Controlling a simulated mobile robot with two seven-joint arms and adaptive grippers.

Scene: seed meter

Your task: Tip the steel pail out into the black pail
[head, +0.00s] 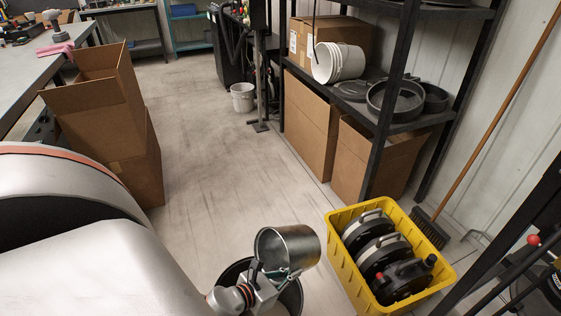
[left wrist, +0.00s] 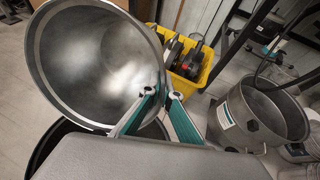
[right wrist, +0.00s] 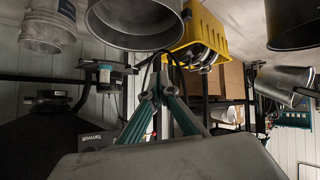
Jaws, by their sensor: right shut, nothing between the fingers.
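The steel pail (head: 306,245) hangs tilted on its side above the black pail (head: 291,296), its mouth facing left in the head view. My left gripper (head: 268,281) is shut on its rim. In the left wrist view the steel pail's inside (left wrist: 95,60) looks bare, and the black pail's rim (left wrist: 45,143) shows below it. What lies in the black pail is hidden. The right wrist view, upside down, shows the steel pail (right wrist: 291,82) and black pail (right wrist: 300,22) too. My right gripper (right wrist: 160,72) is shut and empty, away from both pails.
A yellow crate (head: 349,272) with dark round parts stands right of the pails. A steel hopper (left wrist: 240,122) with a label stands at the right in the left wrist view. Cardboard boxes (head: 135,150) stand at left, a black shelf (head: 400,125) at right. Floor beyond the pails is clear.

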